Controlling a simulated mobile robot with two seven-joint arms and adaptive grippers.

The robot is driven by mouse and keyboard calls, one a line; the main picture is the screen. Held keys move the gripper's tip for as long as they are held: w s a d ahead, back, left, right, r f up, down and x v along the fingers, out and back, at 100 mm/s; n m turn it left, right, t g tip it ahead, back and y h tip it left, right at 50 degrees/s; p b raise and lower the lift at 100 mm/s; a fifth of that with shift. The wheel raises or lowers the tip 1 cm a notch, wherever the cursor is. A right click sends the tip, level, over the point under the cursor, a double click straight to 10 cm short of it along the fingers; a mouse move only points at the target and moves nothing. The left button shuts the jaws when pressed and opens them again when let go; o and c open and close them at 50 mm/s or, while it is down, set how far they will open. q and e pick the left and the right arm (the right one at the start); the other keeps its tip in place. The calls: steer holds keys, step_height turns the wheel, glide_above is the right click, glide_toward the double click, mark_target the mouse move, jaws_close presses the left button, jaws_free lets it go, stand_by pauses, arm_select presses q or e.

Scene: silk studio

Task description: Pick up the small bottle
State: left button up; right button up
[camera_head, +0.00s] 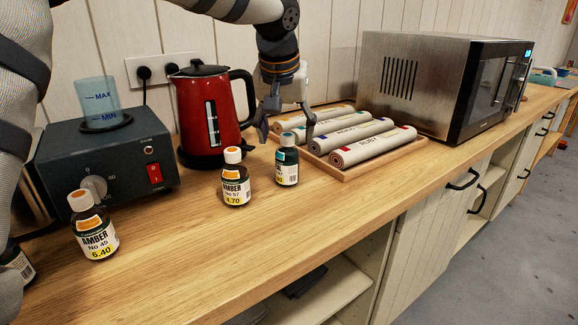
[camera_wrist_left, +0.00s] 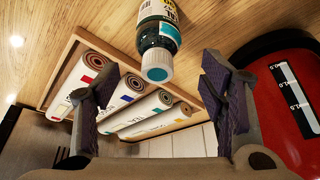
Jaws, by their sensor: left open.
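A small dark bottle with a teal cap (camera_head: 287,168) stands upright on the wooden counter, just in front of the tray of rolls. An amber bottle with an orange-and-white cap, labelled No 57 (camera_head: 236,187), stands to its left. A larger-looking amber bottle labelled No 45 (camera_head: 97,232) stands nearer, at the left. My left gripper (camera_head: 286,122) is open and empty, above and behind the teal-capped bottle. In the left wrist view the bottle (camera_wrist_left: 157,40) is ahead of the open fingers (camera_wrist_left: 160,88), cap towards me, roughly centred between them. My right gripper is out of view.
A red kettle (camera_head: 203,108) stands close left of the gripper. A wooden tray (camera_head: 356,174) with several fabric rolls lies at its right, before a microwave (camera_head: 410,85). A dark heater box (camera_head: 85,160) with a beaker is at left. The counter's front strip is clear.

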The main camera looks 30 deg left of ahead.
mark_target(289, 148)
arm_select(q)
steer(key=x, duration=0.4)
steer(key=shift+d+f, duration=0.15)
steer(key=shift+f, duration=0.25)
steer(key=shift+w+f, duration=0.25)
steer(key=c, duration=1.4)
steer(key=shift+o, duration=0.2)
steer(key=shift+r, duration=0.1)
